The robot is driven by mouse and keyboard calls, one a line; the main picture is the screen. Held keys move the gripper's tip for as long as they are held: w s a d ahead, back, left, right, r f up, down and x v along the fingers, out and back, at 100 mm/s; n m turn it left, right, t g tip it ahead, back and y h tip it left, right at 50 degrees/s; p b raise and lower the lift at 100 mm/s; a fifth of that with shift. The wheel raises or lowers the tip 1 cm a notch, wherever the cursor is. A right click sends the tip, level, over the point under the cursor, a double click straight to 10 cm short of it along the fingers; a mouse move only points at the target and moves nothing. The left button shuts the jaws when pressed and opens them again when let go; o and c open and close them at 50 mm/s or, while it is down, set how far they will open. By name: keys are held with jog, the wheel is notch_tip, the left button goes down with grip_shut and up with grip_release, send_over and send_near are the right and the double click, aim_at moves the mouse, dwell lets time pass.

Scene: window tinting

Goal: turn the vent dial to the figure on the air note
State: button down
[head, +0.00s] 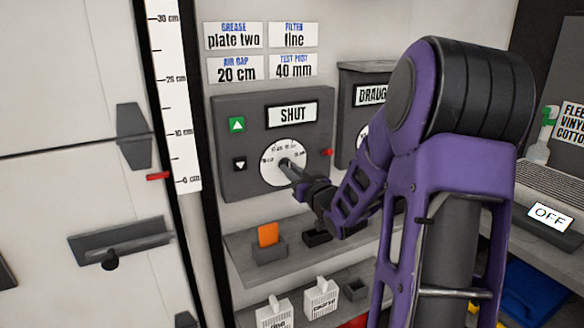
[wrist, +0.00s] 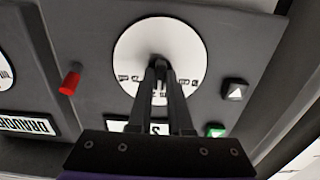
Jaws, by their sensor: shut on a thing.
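The air note (head: 235,69) on the back wall reads "AIR GAP 20 cm". The dial (head: 270,176) is a white disc with small printed figures, on a dark box (head: 235,183) whose display (head: 292,115) reads "SHUT". My gripper (head: 291,170) reaches in from the right and is shut on the dial's dark central knob. In the wrist view, inverted, the two fingers (wrist: 160,72) meet at the knob in the middle of the dial (wrist: 188,45). The figures are partly hidden by the fingers and too small to read surely.
A green up button (head: 237,125) and a dark down button (head: 240,164) sit left of the dial; a red peg (head: 327,152) sits right. A second box (head: 352,93) labelled "DRAUG…" is partly behind my arm. A ruler (head: 176,100) has a red marker (head: 158,176) near 0 cm. A shelf (head: 240,245) lies below.

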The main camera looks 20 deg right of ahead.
jog(key=shift+r+m+p, duration=0.1)
jog(key=shift+m+p, duration=0.55)
jog(key=shift+m, duration=1.35)
jog(key=c, duration=0.8)
grip_release()
jog(key=shift+c, duration=0.2)
jog(key=shift+s, duration=0.1)
